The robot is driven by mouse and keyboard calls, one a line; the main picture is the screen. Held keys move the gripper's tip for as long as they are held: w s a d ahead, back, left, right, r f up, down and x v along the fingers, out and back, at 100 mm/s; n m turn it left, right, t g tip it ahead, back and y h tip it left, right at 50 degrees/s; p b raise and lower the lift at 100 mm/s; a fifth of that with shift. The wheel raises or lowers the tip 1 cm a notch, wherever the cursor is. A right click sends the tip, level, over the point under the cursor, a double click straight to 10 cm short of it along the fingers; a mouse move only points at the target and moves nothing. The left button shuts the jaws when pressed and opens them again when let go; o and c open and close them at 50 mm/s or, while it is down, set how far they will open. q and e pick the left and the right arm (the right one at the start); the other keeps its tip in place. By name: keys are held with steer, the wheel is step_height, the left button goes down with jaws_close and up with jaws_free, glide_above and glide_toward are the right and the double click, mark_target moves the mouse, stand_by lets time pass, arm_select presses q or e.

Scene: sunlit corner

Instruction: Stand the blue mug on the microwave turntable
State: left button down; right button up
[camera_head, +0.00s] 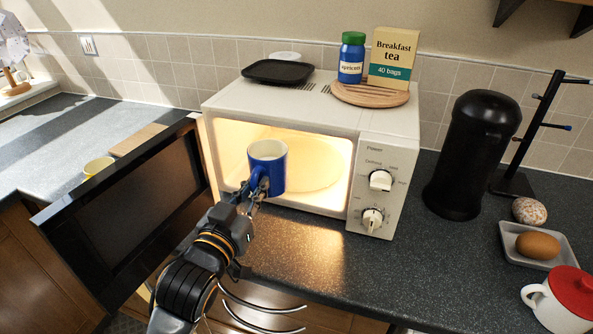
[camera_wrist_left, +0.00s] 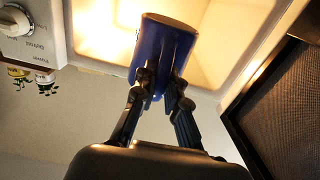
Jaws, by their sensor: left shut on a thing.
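The blue mug (camera_head: 268,168) is upright, with a pale inside, in front of the lit microwave opening. My left gripper (camera_head: 258,188) is shut on the mug at its near side, around the handle. In the left wrist view the mug (camera_wrist_left: 163,50) shows between the fingers of my left gripper (camera_wrist_left: 161,92), against the bright cavity. The microwave (camera_head: 215,122) is white and its dark door (camera_head: 125,215) stands open to the left. The pale round turntable (camera_head: 312,165) lies inside and looks empty; the mug hides its left part. My right gripper is not in view.
On the microwave stand a dark tray (camera_head: 277,71), a wooden board (camera_head: 372,96), a blue jar (camera_head: 351,60) and a tea box (camera_head: 394,55). A black canister (camera_head: 471,155) and a red-lidded white pot (camera_head: 560,300) stand to the right. The counter before the microwave is clear.

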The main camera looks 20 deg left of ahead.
arm_select(q)
steer(key=w+p, duration=0.3)
steer(key=w, duration=1.7)
steer(key=f, duration=0.4)
steer(key=f+p, duration=0.1)
steer(key=shift+s+d+f, duration=0.35)
steer(key=shift+f, duration=0.05)
steer(key=shift+w+f, duration=0.15)
steer(key=shift+f, duration=0.25)
steer(key=shift+f, duration=0.15)
steer(key=c, duration=1.5)
jaws_free()
steer(key=shift+o, duration=0.5)
